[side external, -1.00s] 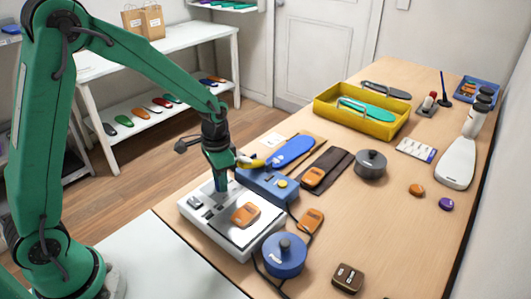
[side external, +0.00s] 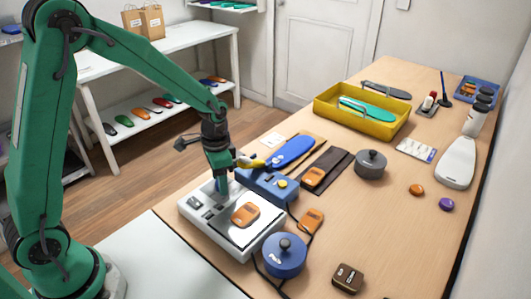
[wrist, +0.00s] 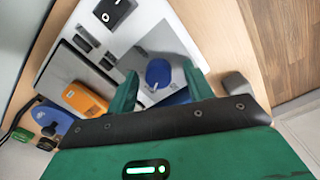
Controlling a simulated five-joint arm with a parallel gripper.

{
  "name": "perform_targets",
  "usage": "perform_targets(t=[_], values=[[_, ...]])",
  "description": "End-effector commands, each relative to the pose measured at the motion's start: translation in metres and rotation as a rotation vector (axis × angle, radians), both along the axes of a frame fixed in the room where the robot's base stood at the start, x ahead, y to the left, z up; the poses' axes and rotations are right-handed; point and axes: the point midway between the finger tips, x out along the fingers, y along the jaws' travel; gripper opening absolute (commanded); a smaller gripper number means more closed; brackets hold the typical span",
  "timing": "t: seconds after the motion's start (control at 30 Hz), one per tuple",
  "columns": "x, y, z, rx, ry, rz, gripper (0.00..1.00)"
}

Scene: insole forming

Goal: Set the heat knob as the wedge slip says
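In the wrist view a round blue knob (wrist: 158,73) with a light mark at its lower edge sits on a grey panel of the white unit (wrist: 62,55). My gripper (wrist: 162,82) is open, with one green finger on each side of the knob. I cannot tell whether the fingers touch it. In the side view my gripper (side external: 221,186) points down over the back of the white unit (side external: 187,217), and the knob is hidden there. A small white slip (side external: 272,140) lies on the table behind; its writing is too small to read.
An orange wedge (side external: 245,214) lies on the white unit, another (side external: 311,221) on the table beside it. A blue lidded pot (side external: 285,260) is in front. The table's right front is mostly clear.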

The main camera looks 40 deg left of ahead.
Motion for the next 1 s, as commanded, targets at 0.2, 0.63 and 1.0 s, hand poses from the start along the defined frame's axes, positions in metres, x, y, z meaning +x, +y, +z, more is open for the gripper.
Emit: perform_targets(t=[0.2,0.63,1.0], values=[[0.001,-0.001,0.003,0.000,-0.002,-0.002,0.51],[0.002,0.000,0.045,0.000,-0.004,-0.001,0.51],[0.002,0.000,0.077,0.000,-0.001,0.000,0.51]])
